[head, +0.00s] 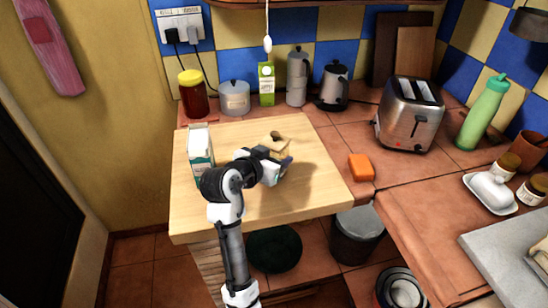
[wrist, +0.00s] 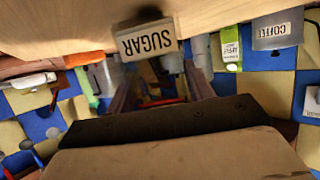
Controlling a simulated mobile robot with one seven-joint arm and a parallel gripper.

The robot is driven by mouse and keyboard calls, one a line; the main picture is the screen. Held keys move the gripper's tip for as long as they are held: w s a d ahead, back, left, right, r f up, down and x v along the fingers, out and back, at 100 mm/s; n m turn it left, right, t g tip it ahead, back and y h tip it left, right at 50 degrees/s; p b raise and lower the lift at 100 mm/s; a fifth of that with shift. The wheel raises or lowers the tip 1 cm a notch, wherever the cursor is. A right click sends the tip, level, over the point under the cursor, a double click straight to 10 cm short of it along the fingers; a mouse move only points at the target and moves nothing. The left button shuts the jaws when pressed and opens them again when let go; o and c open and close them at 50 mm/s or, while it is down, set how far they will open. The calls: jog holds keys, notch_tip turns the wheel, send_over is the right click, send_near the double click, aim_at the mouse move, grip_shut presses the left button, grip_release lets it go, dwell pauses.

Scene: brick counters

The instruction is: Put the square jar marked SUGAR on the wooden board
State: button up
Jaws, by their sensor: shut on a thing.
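The cream square jar marked SUGAR (head: 278,146) is at my gripper (head: 281,163), over the middle of the wooden board (head: 222,212). In the wrist view its SUGAR label (wrist: 147,40) reads upside down and the pale board (wrist: 70,22) fills the top. My gripper's dark fingers (wrist: 162,84) stand either side of the jar, shut on it. The jar looks roughly upright and very near the board's surface. I cannot tell whether its base touches the board. My gripper partly hides the jar in the head view.
A milk carton (head: 201,150) stands on the board's left side. An orange sponge (head: 361,167) lies right. The board's front is clear.

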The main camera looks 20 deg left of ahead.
jog(key=shift+f, duration=0.25)
jog(key=shift+f, duration=0.1)
jog(key=shift+f, duration=0.15)
jog(key=o, duration=1.3)
